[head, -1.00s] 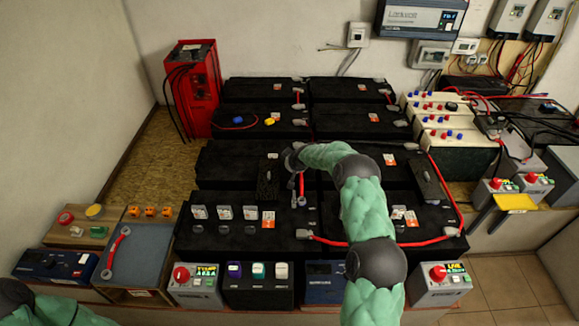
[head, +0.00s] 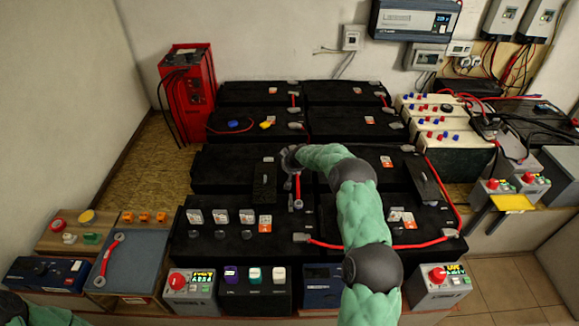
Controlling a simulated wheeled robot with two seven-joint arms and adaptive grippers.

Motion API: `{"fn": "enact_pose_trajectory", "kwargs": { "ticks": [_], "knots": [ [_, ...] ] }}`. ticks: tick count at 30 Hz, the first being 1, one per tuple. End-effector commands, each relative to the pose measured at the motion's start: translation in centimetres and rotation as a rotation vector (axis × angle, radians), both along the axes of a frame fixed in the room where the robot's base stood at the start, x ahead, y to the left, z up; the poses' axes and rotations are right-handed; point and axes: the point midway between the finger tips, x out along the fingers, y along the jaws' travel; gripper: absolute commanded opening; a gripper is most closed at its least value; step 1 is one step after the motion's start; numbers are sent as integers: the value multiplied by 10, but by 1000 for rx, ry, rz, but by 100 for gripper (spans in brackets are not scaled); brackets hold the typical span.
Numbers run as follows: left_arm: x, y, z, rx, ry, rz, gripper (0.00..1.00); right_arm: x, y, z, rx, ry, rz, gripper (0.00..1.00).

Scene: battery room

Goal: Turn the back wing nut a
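My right arm reaches up the middle of the head view, and its dark gripper (head: 295,190) points down at the inner edge of the black batteries. It is over a short red link (head: 298,184) between the middle battery row (head: 225,165) and the front row (head: 215,245). The gripper and wrist hide much of this spot. I cannot make out the back wing nut or the fingers clearly, nor tell whether the fingers touch anything. Only a bit of my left arm shows at the lower left corner; its gripper is out of view.
A long red cable (head: 455,190) curves around the right batteries. A red cabinet (head: 190,95) stands at the back left. Control boxes (head: 190,290) line the front edge. Cream batteries (head: 445,160) stand at right.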

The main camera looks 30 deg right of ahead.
Motion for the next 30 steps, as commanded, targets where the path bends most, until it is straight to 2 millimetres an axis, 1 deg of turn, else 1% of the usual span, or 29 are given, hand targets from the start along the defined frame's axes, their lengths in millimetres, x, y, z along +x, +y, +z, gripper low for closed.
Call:
{"fn": "enact_pose_trajectory", "kwargs": {
  "ticks": [1, 21, 25, 30],
  "knots": [
    [0, 0, 0, 0, 0, 0, 40, -5, -13, 9, -10, -5, -12, 0],
    [0, 0, 0, 0, 0, 0, 40, -61, 8, 80, -4, -1, -2, 0],
    [0, 0, 0, 0, 0, 0, 40, -68, 11, 88, -2, 1, 0, 0],
    [0, 0, 0, 0, 0, 0, 40, -72, 12, 92, -2, 2, 0, 0]
  ]
}}
